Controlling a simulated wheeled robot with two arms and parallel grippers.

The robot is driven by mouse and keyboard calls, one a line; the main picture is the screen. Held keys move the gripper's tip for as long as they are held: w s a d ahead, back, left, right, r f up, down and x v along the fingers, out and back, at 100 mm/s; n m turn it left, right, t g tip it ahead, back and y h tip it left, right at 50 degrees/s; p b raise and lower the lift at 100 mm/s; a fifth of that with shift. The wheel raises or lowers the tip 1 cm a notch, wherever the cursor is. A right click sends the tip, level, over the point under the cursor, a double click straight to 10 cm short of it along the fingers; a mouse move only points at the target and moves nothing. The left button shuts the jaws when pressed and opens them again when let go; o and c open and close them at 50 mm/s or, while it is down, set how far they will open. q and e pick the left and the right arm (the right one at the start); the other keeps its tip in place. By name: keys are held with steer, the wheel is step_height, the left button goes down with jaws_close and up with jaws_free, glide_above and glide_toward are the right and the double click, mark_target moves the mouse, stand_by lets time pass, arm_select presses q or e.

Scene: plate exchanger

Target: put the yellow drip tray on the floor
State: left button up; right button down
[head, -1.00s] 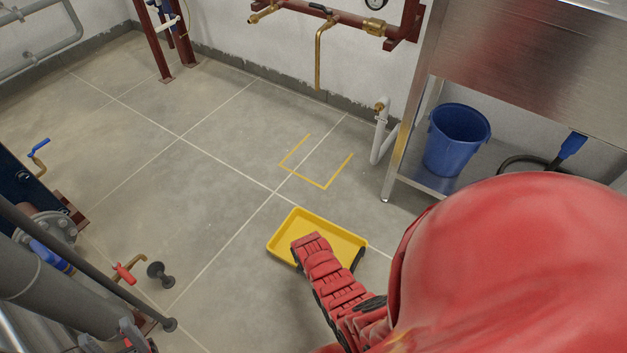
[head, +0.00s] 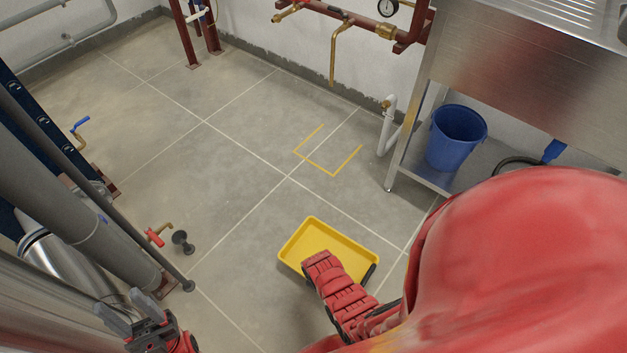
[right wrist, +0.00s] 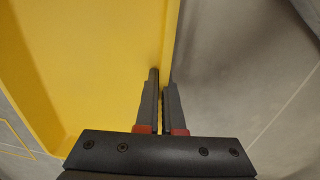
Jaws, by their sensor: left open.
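The yellow drip tray (head: 322,236) is in the lower middle of the head view, open side up, over the grey floor. My right forearm covers its near edge. In the right wrist view the tray (right wrist: 85,60) fills the left side, and my right gripper (right wrist: 161,82) is shut on its rim, one finger on each side of the wall. I cannot tell the tray's exact height above the floor. My left gripper (head: 128,308) is open and empty at the lower left, beside the pipes.
A yellow taped outline (head: 333,172), open at the far side, lies on the floor beyond the tray. The floor (head: 230,165) around it is clear. A steel sink stand (head: 480,90) with a blue bucket (head: 456,137) is at right. Grey pipes (head: 75,215) and a red-handled valve (head: 156,237) are at left.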

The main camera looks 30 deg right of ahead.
steer(key=shift+s+a, duration=0.2)
steer(key=shift+s, duration=0.15)
steer(key=w+d+r, duration=0.5)
steer(key=w+r, duration=0.3)
steer(key=w, duration=0.4)
steer(key=w+d+r+m, duration=0.1)
steer(key=w+r, duration=0.7)
steer(key=r, duration=0.3)
steer(key=w+d+r+m, duration=0.1)
steer(key=w+r, duration=0.7)
steer(key=r, duration=0.3)
steer(key=a+r+m, duration=0.1)
steer(key=a+r, duration=0.3)
steer(key=r, duration=0.5)
steer(key=a+r+m, duration=0.1)
steer(key=a+r, duration=0.3)
steer(key=r, duration=0.5)
steer(key=a+r+m, duration=0.1)
steer(key=a+r, duration=0.3)
steer(key=r, duration=0.5)
step_height(320, 180, up, 30)
steer(key=d+p, duration=0.1)
steer(key=p, duration=2.9)
